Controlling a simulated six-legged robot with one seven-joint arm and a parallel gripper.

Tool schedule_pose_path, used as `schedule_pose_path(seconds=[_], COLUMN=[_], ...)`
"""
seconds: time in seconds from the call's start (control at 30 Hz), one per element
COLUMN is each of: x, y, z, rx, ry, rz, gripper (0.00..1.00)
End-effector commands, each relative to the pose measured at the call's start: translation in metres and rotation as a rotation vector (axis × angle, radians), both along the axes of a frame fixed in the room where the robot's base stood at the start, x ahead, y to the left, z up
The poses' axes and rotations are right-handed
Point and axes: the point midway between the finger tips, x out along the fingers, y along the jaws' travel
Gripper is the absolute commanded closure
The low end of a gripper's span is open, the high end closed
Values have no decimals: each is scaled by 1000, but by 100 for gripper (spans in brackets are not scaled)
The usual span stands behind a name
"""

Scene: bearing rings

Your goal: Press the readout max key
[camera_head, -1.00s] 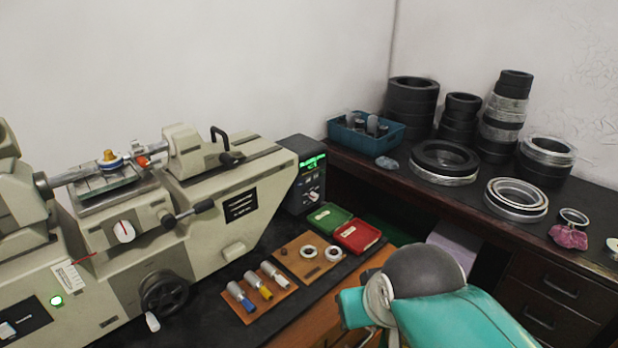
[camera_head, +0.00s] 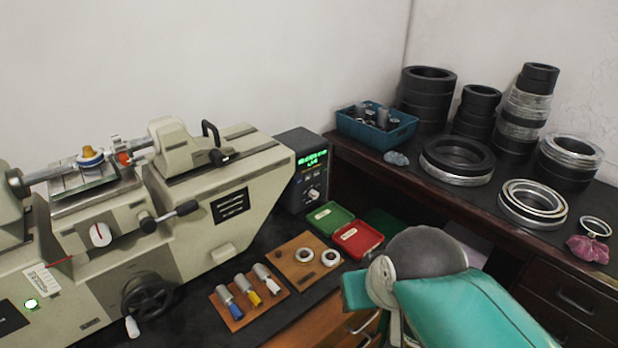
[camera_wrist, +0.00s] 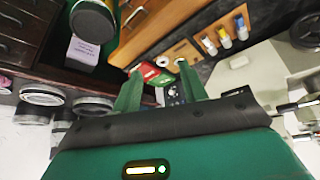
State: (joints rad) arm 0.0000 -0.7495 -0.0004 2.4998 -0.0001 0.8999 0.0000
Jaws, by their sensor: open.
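The readout (camera_head: 305,170) is a dark box with a lit green display (camera_head: 313,160) at the right end of the grey measuring machine (camera_head: 225,185). Small pale keys and a knob (camera_head: 314,193) sit below the display; I cannot tell which is the max key. In the wrist view, which is turned over, the readout's dark front (camera_wrist: 174,95) shows partly between the fingers. My gripper (camera_wrist: 160,88) is open with nothing between its two green fingers, and the readout lies beyond them. The head view shows my teal arm at lower right, but not clearly the fingertips.
Green (camera_head: 329,217) and red (camera_head: 358,239) trays lie before the readout, near a wooden board with rings (camera_head: 304,262) and a rack of handled gauges (camera_head: 248,295). A blue crate (camera_head: 376,130) and ring stacks (camera_head: 429,95) stand on the dark right-hand bench.

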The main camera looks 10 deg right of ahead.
Motion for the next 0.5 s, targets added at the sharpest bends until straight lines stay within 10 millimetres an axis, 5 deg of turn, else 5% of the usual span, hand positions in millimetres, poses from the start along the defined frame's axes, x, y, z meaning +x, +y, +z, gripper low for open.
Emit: schedule_pose_path(seconds=[0.17, 0.37, 0.5], x=[0, 0, 0], y=[0, 0, 0], z=[0, 0, 0], rx=[0, 0, 0], ry=[0, 0, 0], rz=[0, 0, 0], gripper=[57, 97, 100])
